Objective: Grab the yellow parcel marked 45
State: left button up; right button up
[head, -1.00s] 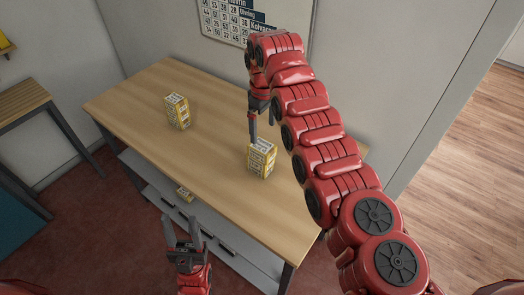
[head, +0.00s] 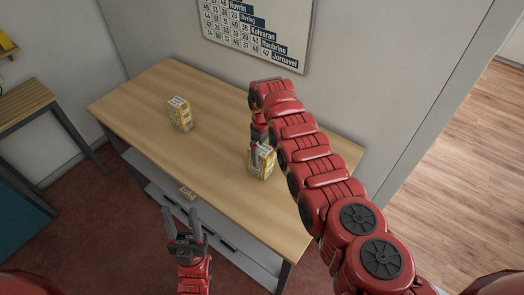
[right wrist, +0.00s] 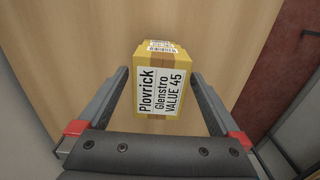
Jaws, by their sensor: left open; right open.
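The yellow parcel marked 45 (right wrist: 172,58) stands upright on the wooden counter in the right wrist view, its white label reading "Plovrick Glenstro VALUE 45". It lies just ahead of and between the open fingers of my right gripper (right wrist: 163,80), with a gap on both sides. In the head view a yellow parcel (head: 264,164) stands under my right gripper (head: 254,150), which partly covers it. Another yellow parcel (head: 180,114) stands further left on the counter; its label is too small to read. My left gripper (head: 183,220) is open and empty in front of the counter.
The wooden counter (head: 220,160) is mostly bare between the parcels. A wall chart (head: 255,30) hangs behind. A side table (head: 22,108) stands at the left, with a yellow object (head: 7,42) above it.

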jog(key=shift+c, duration=0.3)
jog(key=c, duration=1.4)
jog(key=shift+w+r, duration=0.1)
jog(key=shift+r, duration=0.15)
